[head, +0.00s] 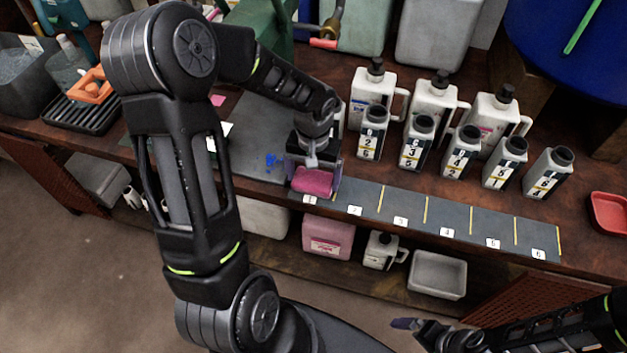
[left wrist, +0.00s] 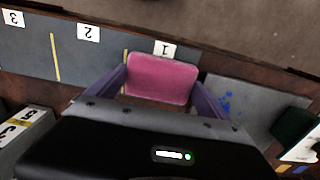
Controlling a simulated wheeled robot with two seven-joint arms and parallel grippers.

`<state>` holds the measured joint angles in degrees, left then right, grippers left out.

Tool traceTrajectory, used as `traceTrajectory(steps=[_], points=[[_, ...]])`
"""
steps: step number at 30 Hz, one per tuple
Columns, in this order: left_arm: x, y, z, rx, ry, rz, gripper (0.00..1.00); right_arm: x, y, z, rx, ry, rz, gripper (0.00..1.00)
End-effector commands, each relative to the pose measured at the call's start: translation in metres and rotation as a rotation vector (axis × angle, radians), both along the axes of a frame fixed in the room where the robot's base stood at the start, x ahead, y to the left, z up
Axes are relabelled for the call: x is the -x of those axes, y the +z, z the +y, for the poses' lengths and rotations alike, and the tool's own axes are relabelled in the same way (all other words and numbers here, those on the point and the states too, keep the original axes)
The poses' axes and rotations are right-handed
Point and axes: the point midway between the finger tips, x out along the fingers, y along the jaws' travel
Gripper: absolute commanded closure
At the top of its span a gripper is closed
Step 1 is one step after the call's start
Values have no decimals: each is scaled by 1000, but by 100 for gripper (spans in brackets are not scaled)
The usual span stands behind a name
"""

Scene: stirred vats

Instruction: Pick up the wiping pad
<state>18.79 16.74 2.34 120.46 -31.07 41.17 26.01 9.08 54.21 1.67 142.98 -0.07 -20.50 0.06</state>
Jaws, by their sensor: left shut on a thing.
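The wiping pad (head: 312,181) is a pink block at the front edge of the bench, by the label 1. My left gripper (head: 314,172) is over it, with a finger on either side. In the left wrist view the pad (left wrist: 162,78) sits between the two purple fingers of the left gripper (left wrist: 163,92), which is shut on it. I cannot tell whether the pad still touches the bench. My right gripper (head: 420,330) is at the bottom right, away from the bench, and its jaws are not clear.
A numbered dark strip (head: 425,215) runs along the bench front. Several white jugs (head: 372,95) and small labelled bottles (head: 416,142) stand behind it. Blue spots (head: 272,161) mark the grey mat beside the pad. A red tray (head: 607,213) lies at the far right.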

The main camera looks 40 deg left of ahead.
Motion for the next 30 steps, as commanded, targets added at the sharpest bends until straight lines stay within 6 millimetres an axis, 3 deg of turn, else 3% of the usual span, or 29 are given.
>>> traceTrajectory(steps=[10,24,30], points=[[-1,11,1,-2,0,-3,55,0,0,0,0,0,0,1],[-1,91,0,-1,-1,-4,55,0,0,0,0,0,0,1],[0,100,0,1,-1,1,55,0,0,0,0,0,0,1]])
